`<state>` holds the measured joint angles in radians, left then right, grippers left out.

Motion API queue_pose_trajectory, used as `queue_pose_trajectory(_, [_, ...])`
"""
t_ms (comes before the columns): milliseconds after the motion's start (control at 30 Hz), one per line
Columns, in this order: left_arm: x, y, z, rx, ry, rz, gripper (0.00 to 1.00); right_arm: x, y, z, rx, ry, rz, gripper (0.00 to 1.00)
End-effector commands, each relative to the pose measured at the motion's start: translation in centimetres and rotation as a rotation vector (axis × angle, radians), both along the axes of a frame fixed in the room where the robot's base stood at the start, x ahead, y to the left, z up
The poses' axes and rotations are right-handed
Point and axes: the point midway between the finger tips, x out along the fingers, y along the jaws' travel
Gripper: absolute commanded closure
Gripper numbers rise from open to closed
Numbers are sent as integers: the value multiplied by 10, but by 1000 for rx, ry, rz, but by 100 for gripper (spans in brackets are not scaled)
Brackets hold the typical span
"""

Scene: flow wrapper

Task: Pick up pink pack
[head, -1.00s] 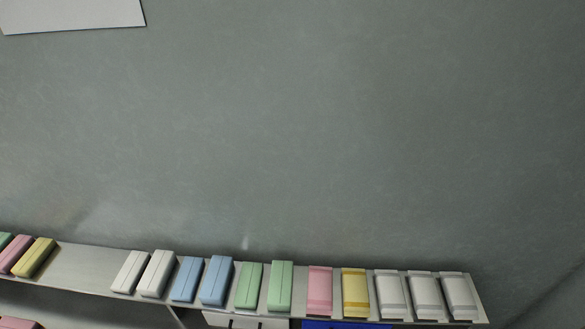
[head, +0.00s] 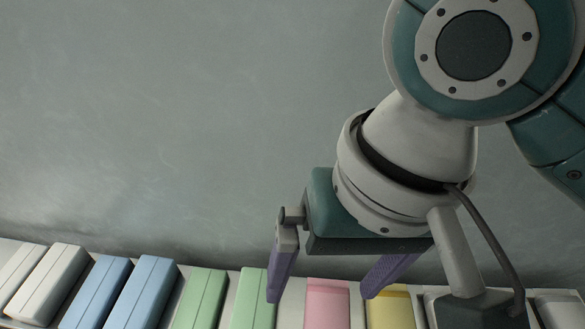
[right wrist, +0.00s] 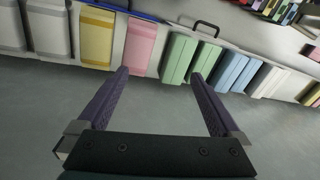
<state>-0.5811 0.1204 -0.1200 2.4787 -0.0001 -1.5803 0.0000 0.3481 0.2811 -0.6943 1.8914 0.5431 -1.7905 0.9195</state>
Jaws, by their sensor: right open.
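The pink pack (head: 327,303) lies on the shelf between a green pack (head: 248,300) and a yellow pack (head: 390,308) in the head view. My right gripper (head: 319,297) is open and empty, its two purple fingers on either side of the pink pack in that picture. In the right wrist view the pink pack (right wrist: 142,42) is just beyond the fingertips, nearer the left finger, and the gripper (right wrist: 160,74) looks apart from it. My left gripper is not in view.
Blue packs (head: 142,293) and white packs (head: 47,285) stand in the row to the left. In the right wrist view, white packs (right wrist: 46,32) lie beyond the yellow one. Packs are close together; the grey floor (head: 150,120) is clear.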

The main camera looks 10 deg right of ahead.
Motion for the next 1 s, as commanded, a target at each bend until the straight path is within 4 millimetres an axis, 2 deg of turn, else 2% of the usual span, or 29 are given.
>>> queue_pose_trajectory(33, [0, 0, -42, 0, 1, 0, 50, 9, -5, -38, -34, 11, -31, 0])
queue_pose_trajectory(100, [0, 0, -63, 0, 1, 0, 50, 16, -11, -55, -71, 36, -80, 0])
queue_pose_trajectory(233, [0, 0, -87, 0, 1, 0, 50, 27, -21, -74, -131, 64, -159, 0])
queue_pose_trajectory(433, [0, 0, -95, 0, 0, 0, 50, 31, -28, -86, -165, 82, -211, 0])
queue_pose_trajectory(600, [0, 0, -95, 0, -2, 0, 50, 30, -28, -111, -166, 82, -213, 0])
queue_pose_trajectory(833, [0, 0, -95, 0, -3, 0, 50, 28, -26, -132, -165, 81, -209, 0])
queue_pose_trajectory(1000, [1, 0, -97, 0, -3, 0, 50, 24, -23, -160, -166, 80, -210, 0])
